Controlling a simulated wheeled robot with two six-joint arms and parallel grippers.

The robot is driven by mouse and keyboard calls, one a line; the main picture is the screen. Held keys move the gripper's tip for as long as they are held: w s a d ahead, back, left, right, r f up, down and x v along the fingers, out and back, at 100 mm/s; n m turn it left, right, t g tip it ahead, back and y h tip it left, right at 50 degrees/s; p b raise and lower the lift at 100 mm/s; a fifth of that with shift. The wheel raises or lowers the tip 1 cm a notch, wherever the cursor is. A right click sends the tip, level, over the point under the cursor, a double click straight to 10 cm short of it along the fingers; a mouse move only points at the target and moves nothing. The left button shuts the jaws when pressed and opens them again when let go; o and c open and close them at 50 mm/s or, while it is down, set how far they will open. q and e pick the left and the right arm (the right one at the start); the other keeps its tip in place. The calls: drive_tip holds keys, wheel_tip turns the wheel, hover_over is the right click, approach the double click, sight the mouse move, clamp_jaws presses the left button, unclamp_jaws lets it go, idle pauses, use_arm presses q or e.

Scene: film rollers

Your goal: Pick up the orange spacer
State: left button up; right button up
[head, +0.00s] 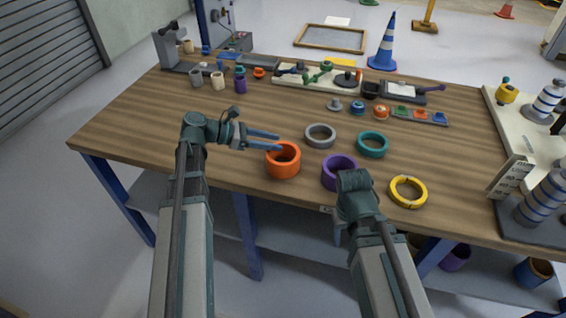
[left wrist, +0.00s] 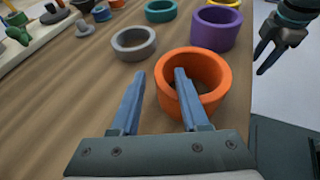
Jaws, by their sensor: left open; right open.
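The orange spacer (head: 283,160) is a thick ring standing on the wooden table near its front edge. It also shows in the left wrist view (left wrist: 212,72). My left gripper (head: 279,140) is open and empty, with its fingers pointing right at the spacer's upper left side. In the left wrist view (left wrist: 160,78), one finger overlaps the spacer's near wall and the other lies to its left; I cannot tell whether they touch it. My right gripper (head: 338,236) is mostly hidden behind its own wrist at the table's front edge; the left wrist view shows it open (left wrist: 266,56).
Close to the spacer are a purple ring (head: 339,172), a grey ring (head: 320,135), a teal ring (head: 372,144) and a yellow ring (head: 408,191). Several small parts and trays line the back. The table's left part (head: 135,125) is clear.

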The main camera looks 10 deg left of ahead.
use_arm(q)
drive_tip(key=shift+w+d+f, duration=0.15)
drive_tip(key=shift+d+f, duration=0.05)
drive_tip(key=shift+d, duration=0.05)
drive_tip(key=shift+r, duration=0.1)
clamp_jaws()
idle(1.2)
